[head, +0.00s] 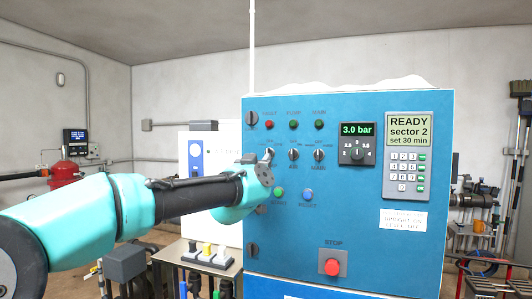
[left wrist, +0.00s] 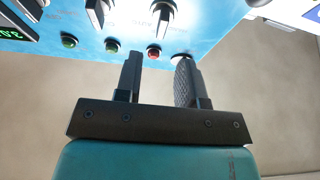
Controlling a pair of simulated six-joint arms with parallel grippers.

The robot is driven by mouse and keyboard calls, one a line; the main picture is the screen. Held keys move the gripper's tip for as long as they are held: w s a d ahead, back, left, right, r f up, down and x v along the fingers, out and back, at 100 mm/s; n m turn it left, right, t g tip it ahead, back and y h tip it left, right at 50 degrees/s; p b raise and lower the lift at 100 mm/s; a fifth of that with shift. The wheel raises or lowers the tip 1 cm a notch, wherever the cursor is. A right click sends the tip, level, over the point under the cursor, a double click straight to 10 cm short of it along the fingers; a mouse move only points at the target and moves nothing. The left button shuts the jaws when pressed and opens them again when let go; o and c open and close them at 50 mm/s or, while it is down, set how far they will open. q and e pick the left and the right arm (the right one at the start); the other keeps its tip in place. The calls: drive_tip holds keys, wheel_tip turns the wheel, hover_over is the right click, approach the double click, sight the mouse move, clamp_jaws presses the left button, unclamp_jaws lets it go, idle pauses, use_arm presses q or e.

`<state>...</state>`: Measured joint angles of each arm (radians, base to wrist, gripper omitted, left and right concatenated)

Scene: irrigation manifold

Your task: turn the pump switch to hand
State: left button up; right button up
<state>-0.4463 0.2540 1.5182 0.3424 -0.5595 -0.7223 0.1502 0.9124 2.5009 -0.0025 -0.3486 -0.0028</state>
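The blue control panel (head: 350,225) carries a row of three dark rotary switches: a left one (head: 269,154), a middle one (head: 293,155) and a right one (head: 319,155). Their labels are too small to read surely, so I cannot tell which is the pump switch. The left switch handle looks tilted; the other two look upright. My left gripper (left wrist: 158,75) is open and empty in front of the panel, beside the left switch. In the left wrist view the left switch (left wrist: 163,22) lies beyond the fingertips, not between them. My right gripper is not in view.
Above the switches are a red lamp (head: 269,124) and two green lamps. A pressure display (head: 357,130), a keypad (head: 408,165) and a red stop button (head: 332,267) lie right and below. Green and blue buttons sit under the switches.

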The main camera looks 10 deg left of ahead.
sight(267, 150)
use_arm(q)
drive_tip(key=shift+x, duration=3.1)
drive_tip(key=c, duration=0.6)
drive_tip(key=shift+n, duration=0.5)
drive_tip(key=n+y, duration=0.2)
drive_tip(key=n, duration=0.1)
drive_tip(key=n+y, duration=0.2)
drive_tip(key=n, duration=0.1)
drive_tip(key=shift+a, duration=0.2)
drive_tip(key=n+y, duration=0.1)
drive_tip(key=n, duration=0.1)
drive_tip(key=n+g+y, duration=0.1)
drive_tip(key=n, duration=0.2)
drive_tip(key=shift+a+f+n, duration=0.1)
drive_tip(key=shift+f+n, duration=0.05)
drive_tip(key=shift+n, duration=0.15)
drive_tip(key=shift+g, duration=0.3)
